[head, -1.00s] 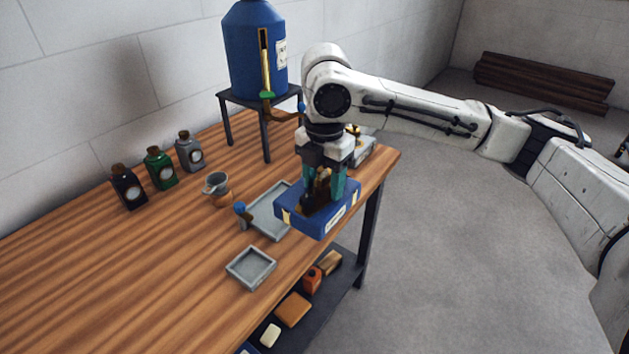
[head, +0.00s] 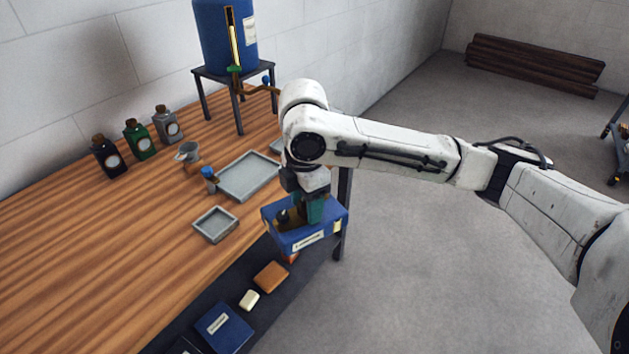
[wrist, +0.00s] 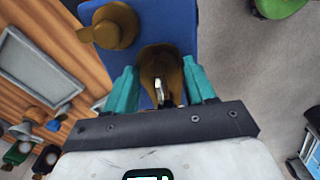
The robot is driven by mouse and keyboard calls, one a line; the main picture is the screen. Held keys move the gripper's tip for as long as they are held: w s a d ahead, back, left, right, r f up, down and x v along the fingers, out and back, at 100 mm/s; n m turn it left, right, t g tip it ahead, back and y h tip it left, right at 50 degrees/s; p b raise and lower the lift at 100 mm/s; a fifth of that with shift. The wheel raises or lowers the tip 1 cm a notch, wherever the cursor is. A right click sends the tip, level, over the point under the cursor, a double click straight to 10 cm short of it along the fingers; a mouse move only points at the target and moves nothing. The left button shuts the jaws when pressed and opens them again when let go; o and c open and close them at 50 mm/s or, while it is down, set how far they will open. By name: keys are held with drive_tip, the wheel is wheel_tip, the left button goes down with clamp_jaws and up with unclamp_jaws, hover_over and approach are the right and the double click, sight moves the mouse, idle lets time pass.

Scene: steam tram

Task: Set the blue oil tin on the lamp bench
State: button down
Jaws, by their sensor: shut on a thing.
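The blue oil tin (head: 335,222) is a box shape with a pale label on its side. My gripper (head: 308,212) has teal fingers and is shut on the tin's top from above. In the wrist view my gripper (wrist: 162,82) closes around a brass-brown handle on the blue tin (wrist: 175,25), with a brass cap beside it. The tin hangs roughly level at the front edge of the wooden bench (head: 110,250), mostly over the floor side. Its underside is hidden, so contact with the bench cannot be told.
A blue drum (head: 212,40) rests on a stand. The lower shelf holds a blue box (head: 223,328). The left bench top is clear.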

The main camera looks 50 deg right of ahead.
drive_tip(key=w+a+f+m, duration=0.1)
drive_tip(key=a+f+m, duration=1.2)
drive_tip(key=a+f, duration=0.5)
wheel_tip(320, 180, down, 4)
drive_tip(key=shift+r+m, duration=0.15)
drive_tip(key=shift+m, duration=0.25)
